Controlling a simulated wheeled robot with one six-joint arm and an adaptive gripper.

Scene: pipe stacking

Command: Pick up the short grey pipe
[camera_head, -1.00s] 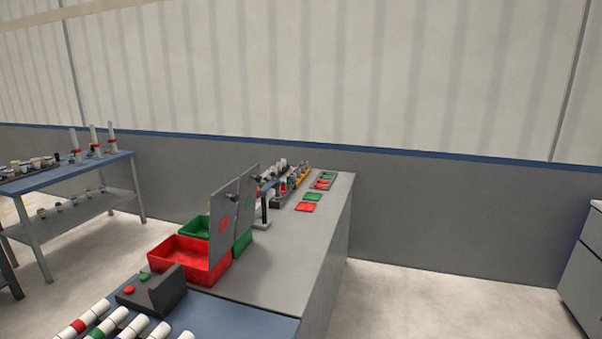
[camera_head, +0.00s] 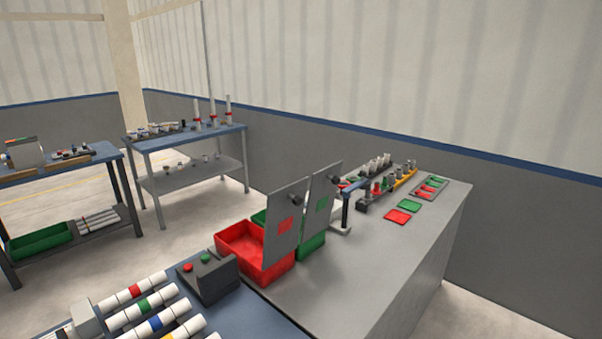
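My gripper is not in view. A blue-topped table (camera_head: 222,131) stands at the back, left of centre. Several upright pale pipes with red bands (camera_head: 213,112) stand on its right part. Several short grey and white pieces (camera_head: 160,127) sit in a row on its left part. Small grey pieces (camera_head: 192,163) also stand on its lower shelf (camera_head: 170,180). I cannot tell at this size which of these is the short grey pipe.
A grey bench (camera_head: 350,285) at front right holds red (camera_head: 270,271) and green bins (camera_head: 312,247), upright panels and small parts. White rollers with coloured bands (camera_head: 150,303) and a control box (camera_head: 208,278) are at the front left. Bare floor (camera_head: 185,222) lies before the blue-topped table.

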